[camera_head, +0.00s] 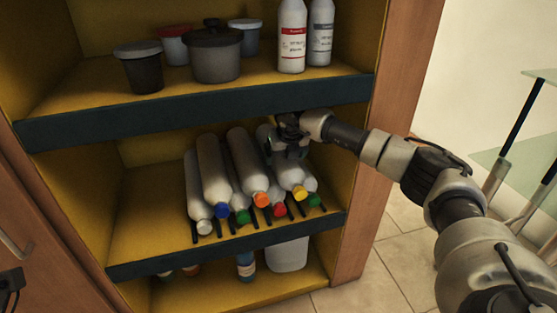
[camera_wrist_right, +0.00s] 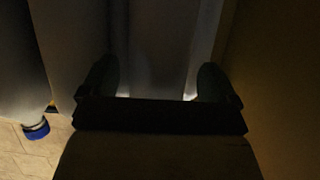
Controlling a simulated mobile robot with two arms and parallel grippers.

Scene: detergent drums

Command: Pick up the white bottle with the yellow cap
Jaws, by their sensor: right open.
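The white bottle with the yellow cap (camera_head: 290,174) lies on its side on the middle shelf, at the right of a row of bottles, with its cap toward the front. Its rear part is hidden behind my right gripper (camera_head: 291,148). That gripper is open and sits over the bottle, under the upper shelf. In the dark right wrist view the two fingers (camera_wrist_right: 158,85) stand apart, with a pale grey bottle surface (camera_wrist_right: 160,45) between them. Contact cannot be told, and no yellow cap shows there. My left gripper is not in view.
Neighbouring bottles have orange (camera_head: 261,199), blue (camera_head: 222,211), red, green and white caps. The upper shelf edge (camera_head: 200,115) runs close above my gripper. The cabinet's right side wall (camera_head: 333,150) is near. Free shelf room (camera_head: 145,220) lies at the left.

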